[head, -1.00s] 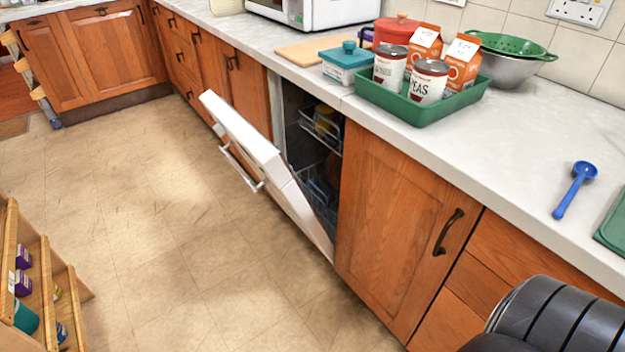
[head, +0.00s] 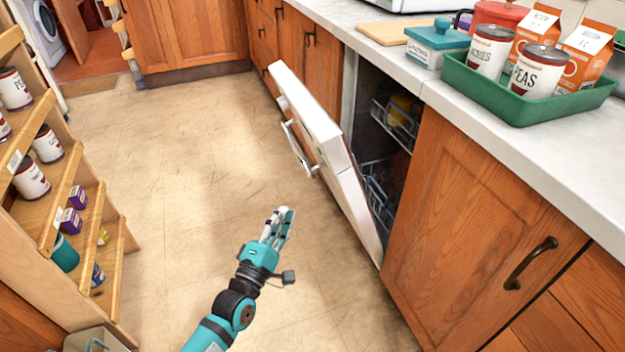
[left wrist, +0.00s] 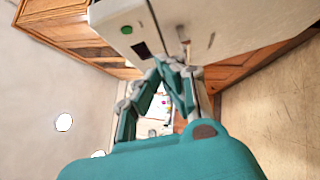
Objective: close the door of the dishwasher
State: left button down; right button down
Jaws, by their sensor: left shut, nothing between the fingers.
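The white dishwasher door (head: 318,125) stands partly open, tilted outward from the cabinet front, with its bar handle (head: 297,150) on the outer face. Wire racks (head: 392,125) show in the open cavity behind it. My left gripper (head: 280,222) is shut and empty. It is in front of the door's outer side, over the floor, below and apart from the handle in the head view. In the left wrist view the gripper's teal fingers (left wrist: 162,80) are close together, with the white door (left wrist: 200,25) just beyond them. My right gripper is not in view.
A wooden shelf rack (head: 75,200) with cans and boxes stands at the left. A green tray (head: 520,100) with cans and cartons sits on the worktop (head: 540,155) above. The floor (head: 190,150) between rack and cabinets is clear.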

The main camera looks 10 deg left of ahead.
pick_arm(q)
jog(key=w+d+r, duration=0.2)
jog(key=w, duration=0.4)
jog(key=w+d+r+b, duration=0.1)
jog(key=w+d+r, duration=0.1)
jog(key=w, duration=0.3)
jog(key=shift+w+d+r+n, duration=0.2)
jog(key=shift+w+r+n, duration=0.15)
jog(key=shift+r, duration=0.15)
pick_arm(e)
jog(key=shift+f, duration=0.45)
